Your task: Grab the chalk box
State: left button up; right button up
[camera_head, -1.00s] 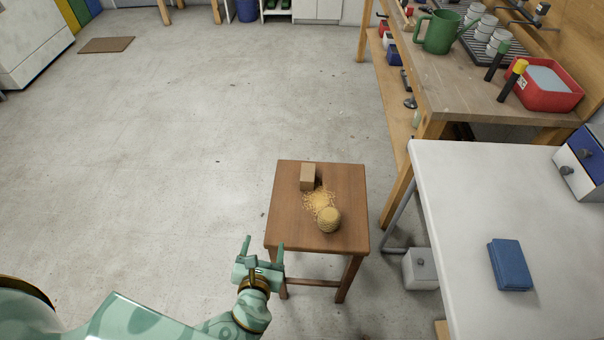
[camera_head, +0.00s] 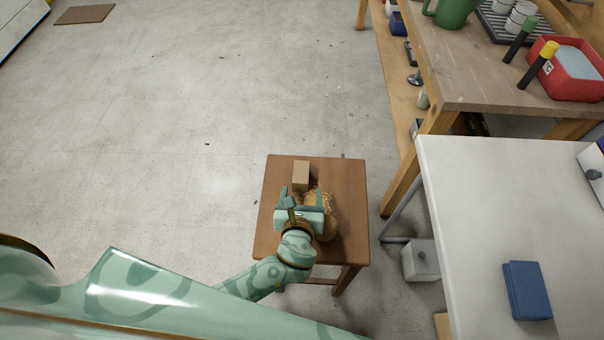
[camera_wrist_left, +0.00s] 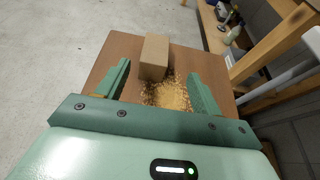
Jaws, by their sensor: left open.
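A small tan cardboard box, which fits the chalk box, (camera_head: 301,173) stands on the wooden stool (camera_head: 343,176) near its back edge. My left gripper (camera_head: 303,192) is open and empty over the stool, on the near side of the box. In the left wrist view the box (camera_wrist_left: 154,56) is ahead of the spread fingers (camera_wrist_left: 160,90), left of centre, and not between them. My left gripper partly hides the loose shavings (camera_wrist_left: 168,95) and the round ball of twine (camera_head: 328,228). My right gripper is not in view.
A white table (camera_head: 470,210) with a blue book-like block (camera_head: 527,290) stands to the right. A wooden workbench (camera_head: 480,75) with a red tub (camera_head: 566,78) stands behind it. Open floor (camera_head: 150,140) lies to the left.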

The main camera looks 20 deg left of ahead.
aim_at(301, 174)
pick_arm(q)
jog(key=b+x, duration=0.1)
jog(key=x, duration=0.2)
jog(key=shift+w+a+f, duration=0.1)
jog(key=shift+w+f, duration=0.2)
jog(key=shift+f, duration=0.05)
jog(key=shift+w+a+f, duration=0.1)
jog(key=shift+w+a, duration=0.05)
jog(key=shift+w, duration=0.4)
jog(key=x, duration=0.1)
jog(key=b+x, duration=0.1)
jog(key=x, duration=0.1)
jog(key=b+x, duration=0.1)
jog(key=x, duration=0.1)
jog(key=shift+a, duration=0.35)
jog(key=shift+s+r, duration=0.1)
jog(key=shift+r, duration=0.1)
jog(key=c, duration=1.1)
